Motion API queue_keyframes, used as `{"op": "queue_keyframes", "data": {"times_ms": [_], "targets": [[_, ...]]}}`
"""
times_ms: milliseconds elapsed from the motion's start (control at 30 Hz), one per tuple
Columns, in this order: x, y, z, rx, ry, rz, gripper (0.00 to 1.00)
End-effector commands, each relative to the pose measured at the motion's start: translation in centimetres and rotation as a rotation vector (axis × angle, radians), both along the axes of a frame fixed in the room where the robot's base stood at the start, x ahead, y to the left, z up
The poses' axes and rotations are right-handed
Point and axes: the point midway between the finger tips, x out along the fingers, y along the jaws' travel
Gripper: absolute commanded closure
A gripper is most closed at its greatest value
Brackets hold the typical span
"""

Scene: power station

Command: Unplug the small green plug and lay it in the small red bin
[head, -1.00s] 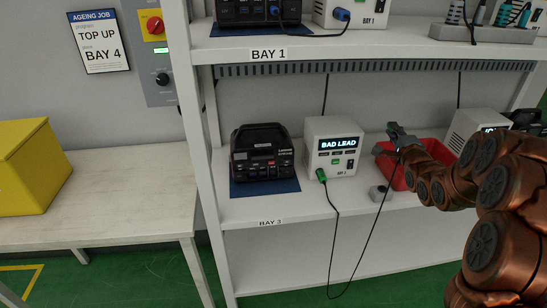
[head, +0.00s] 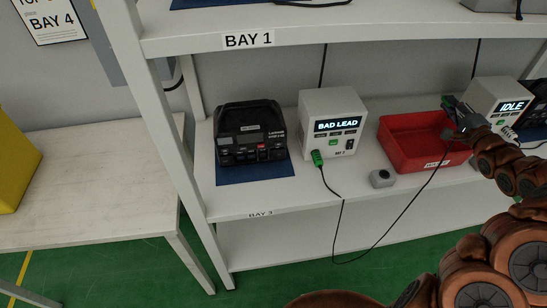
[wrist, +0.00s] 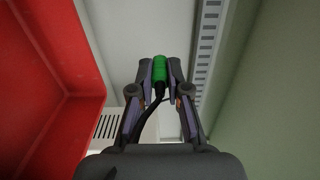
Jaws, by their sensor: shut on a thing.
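My gripper (head: 455,113) is at the right end of the red bin (head: 431,168), near its back rim. In the wrist view my gripper (wrist: 160,80) is shut on a green plug (wrist: 160,72) with a black cable. The bin's red wall (wrist: 60,80) is left of the fingers in that view. Another green plug (head: 318,158) sits at the lower front of the white unit (head: 332,101) reading BAD LEAD. A black cable runs from that plug down past the shelf edge and up toward my gripper. The held plug is hard to make out in the head view.
A black device (head: 250,135) stands on a blue mat (head: 258,176) left of the white unit. A small grey box with a button (head: 382,178) lies before the bin. A white IDLE unit (head: 497,100) stands close on the right. The upper shelf (head: 350,30) overhangs.

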Motion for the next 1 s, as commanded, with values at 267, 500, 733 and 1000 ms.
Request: {"op": "queue_keyframes", "data": {"times_ms": [267, 500, 733, 1000], "targets": [[0.0, 0.1, -2.9, 0.000, -0.002, 0.001, 1.00], [0.0, 0.0, -4.9, 0.000, -0.002, -0.001, 1.00], [0.0, 0.0, -5.4, 0.000, -0.001, -0.001, 1.00], [0.0, 0.0, -5.3, 0.000, 0.000, -0.001, 0.78]]}}
